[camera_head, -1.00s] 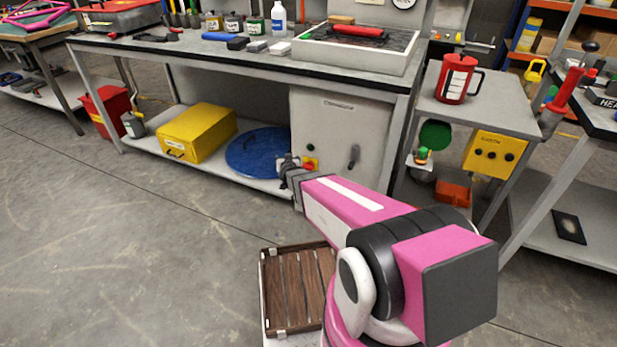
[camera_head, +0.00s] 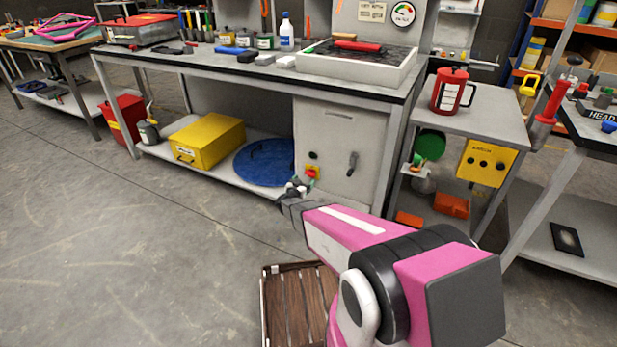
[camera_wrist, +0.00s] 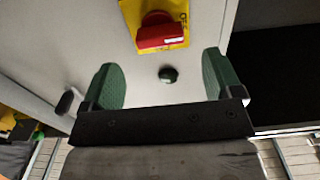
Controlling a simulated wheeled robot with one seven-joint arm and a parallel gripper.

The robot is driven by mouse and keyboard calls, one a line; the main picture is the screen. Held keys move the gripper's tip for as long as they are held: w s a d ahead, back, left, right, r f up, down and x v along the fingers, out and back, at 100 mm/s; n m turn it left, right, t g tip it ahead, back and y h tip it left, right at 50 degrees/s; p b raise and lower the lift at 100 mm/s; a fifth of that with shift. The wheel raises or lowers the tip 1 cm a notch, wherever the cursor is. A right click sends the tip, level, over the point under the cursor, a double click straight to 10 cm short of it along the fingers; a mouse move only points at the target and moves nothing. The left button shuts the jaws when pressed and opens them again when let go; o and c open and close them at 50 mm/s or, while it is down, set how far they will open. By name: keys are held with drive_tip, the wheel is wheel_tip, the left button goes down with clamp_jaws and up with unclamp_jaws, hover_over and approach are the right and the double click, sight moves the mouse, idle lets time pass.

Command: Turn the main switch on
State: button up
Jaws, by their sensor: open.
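The main switch (camera_head: 312,173) is a red knob on a yellow plate on the front of a grey cabinet (camera_head: 338,125) under the bench. In the wrist view the red knob (camera_wrist: 160,35) shows at the top, with its grip bar lying roughly across the picture. Part of the word OFF is readable on the yellow plate (camera_wrist: 184,15). My gripper (camera_wrist: 165,78) is open, with its two green fingers spread and nothing between them. In the head view my gripper (camera_head: 295,187) is just left of and below the switch. No contact with the knob shows.
A small black button (camera_wrist: 168,74) sits beside the switch, seen between my fingers. A dark door handle (camera_head: 352,163) is on the same cabinet. A blue round lid (camera_head: 264,162) and a yellow box (camera_head: 207,142) lie on the shelf to the left. A slatted wooden crate (camera_head: 290,305) stands below my arm.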

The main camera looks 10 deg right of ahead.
sight(308, 175)
drive_tip(key=shift+x, duration=2.8)
drive_tip(key=c, duration=0.9)
